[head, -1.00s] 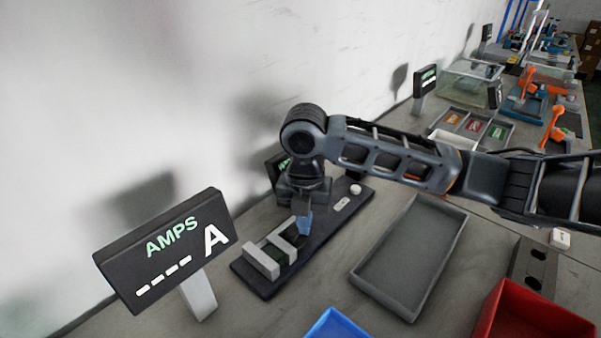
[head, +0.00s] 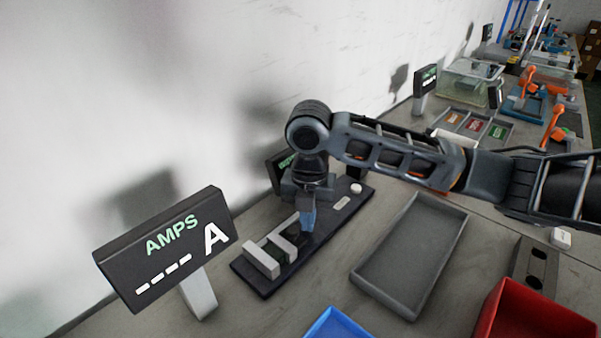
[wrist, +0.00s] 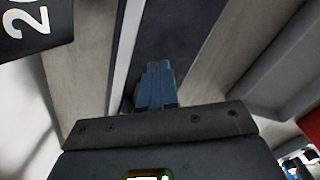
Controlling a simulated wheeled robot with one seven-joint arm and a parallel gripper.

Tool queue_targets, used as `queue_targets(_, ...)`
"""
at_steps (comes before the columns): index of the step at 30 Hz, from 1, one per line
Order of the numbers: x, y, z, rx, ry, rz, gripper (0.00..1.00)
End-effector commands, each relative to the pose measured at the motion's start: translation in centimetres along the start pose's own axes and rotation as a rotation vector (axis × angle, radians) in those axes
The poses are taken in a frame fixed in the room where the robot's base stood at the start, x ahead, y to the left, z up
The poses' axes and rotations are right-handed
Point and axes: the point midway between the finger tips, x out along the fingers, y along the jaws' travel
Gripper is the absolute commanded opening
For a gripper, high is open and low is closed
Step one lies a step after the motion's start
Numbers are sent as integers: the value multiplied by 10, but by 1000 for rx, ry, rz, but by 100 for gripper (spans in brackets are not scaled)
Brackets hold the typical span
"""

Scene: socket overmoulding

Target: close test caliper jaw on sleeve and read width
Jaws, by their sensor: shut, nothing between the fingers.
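The test caliper is a dark flat base (head: 262,286) on the bench, with a light grey end jaw (head: 261,262) and a second light grey jaw (head: 284,246) beside it. A small dark piece shows low between the jaws; I cannot tell whether it is the sleeve. My gripper (head: 308,222) points down over the base, just right of the second jaw. Its blue fingers are together and empty; they also show in the wrist view (wrist: 157,86). Whether they touch the jaw is unclear. The caliper's display (head: 281,168) is mostly hidden behind my arm.
An AMPS display (head: 172,250) with dashes stands at front left. A grey tray (head: 368,278) lies empty right of the caliper. A blue bin (head: 337,326) and a red bin (head: 545,317) are at the front. A white wall runs behind.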

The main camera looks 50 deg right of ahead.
Motion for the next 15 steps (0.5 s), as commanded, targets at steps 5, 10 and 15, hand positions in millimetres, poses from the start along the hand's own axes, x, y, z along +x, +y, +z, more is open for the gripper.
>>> queue_targets(5, -4, -1, 1, 1, -1, 0, 0)
queue_targets(10, -16, -1, 2, 2, -2, -1, 0)
queue_targets(15, -29, -1, 2, 2, -2, -1, 0)
